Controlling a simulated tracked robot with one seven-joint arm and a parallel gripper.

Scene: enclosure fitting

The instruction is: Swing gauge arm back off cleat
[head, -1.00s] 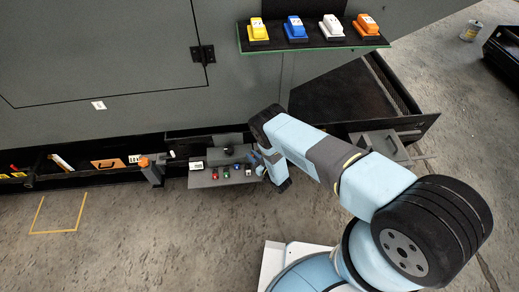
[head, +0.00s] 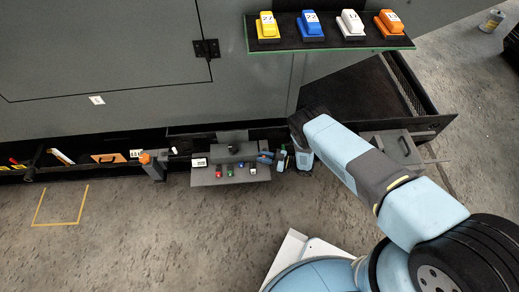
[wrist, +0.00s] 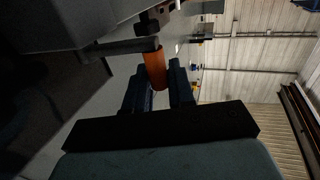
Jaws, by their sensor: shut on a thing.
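My gripper (wrist: 158,68) shows in the wrist view with its two dark fingers on either side of an orange cylindrical grip (wrist: 155,70). The fingers are shut on this grip. The grip hangs from a dark bar with a block (wrist: 150,22) at its upper end. I cannot tell which part is the cleat. In the head view my wrist is low beside the right end of the grey control shelf, and my fingers and the grip cannot be made out there.
The grey shelf (head: 205,178) carries several small coloured buttons. An orange-topped post (head: 152,168) stands left of it. Above, a green-edged shelf (head: 330,43) holds several coloured blocks. An open mesh-sided drawer (head: 430,122) lies to the right.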

